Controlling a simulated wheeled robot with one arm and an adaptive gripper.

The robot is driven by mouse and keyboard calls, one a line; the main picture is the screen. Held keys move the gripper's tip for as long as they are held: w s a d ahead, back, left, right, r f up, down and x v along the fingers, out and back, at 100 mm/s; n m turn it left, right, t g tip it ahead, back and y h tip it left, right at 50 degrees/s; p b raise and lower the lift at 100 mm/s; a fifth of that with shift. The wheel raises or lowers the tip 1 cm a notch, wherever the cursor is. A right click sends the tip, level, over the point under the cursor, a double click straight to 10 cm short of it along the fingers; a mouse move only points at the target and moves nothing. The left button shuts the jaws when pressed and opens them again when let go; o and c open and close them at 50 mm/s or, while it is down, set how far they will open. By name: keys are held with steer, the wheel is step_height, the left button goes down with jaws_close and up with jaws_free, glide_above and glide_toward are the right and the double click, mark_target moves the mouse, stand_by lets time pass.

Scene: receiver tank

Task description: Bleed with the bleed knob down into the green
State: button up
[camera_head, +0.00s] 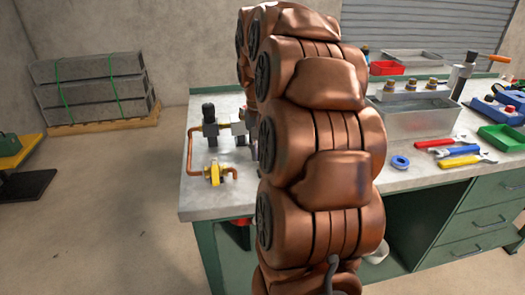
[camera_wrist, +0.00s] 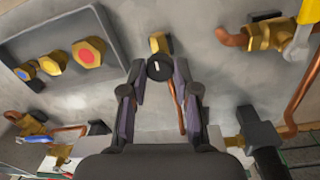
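In the wrist view a round black knob (camera_wrist: 159,68) with a short white mark sits by a brass fitting (camera_wrist: 158,42) on the grey surface. It looks like the bleed knob, though no label is readable. My gripper (camera_wrist: 160,76) is open, with one fingertip on each side of the knob. A small gap seems to show on both sides; I cannot tell whether either finger touches. A thin copper pipe (camera_wrist: 176,95) shows between the fingers. No gauge face or green zone is visible. In the head view my arm hides the gripper and knob.
A tray (camera_wrist: 48,57) with several brass, colour-centred fittings lies left in the wrist view.

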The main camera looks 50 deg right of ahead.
steer(key=o, duration=0.4)
steer(key=shift+o, duration=0.2)
steer(key=shift+r, duration=0.1)
step_height(320, 180, up, 12)
steer(key=shift+w+a, duration=0.15)
steer(key=shift+w, duration=0.05)
stand_by(0.5)
stand_by(0.5)
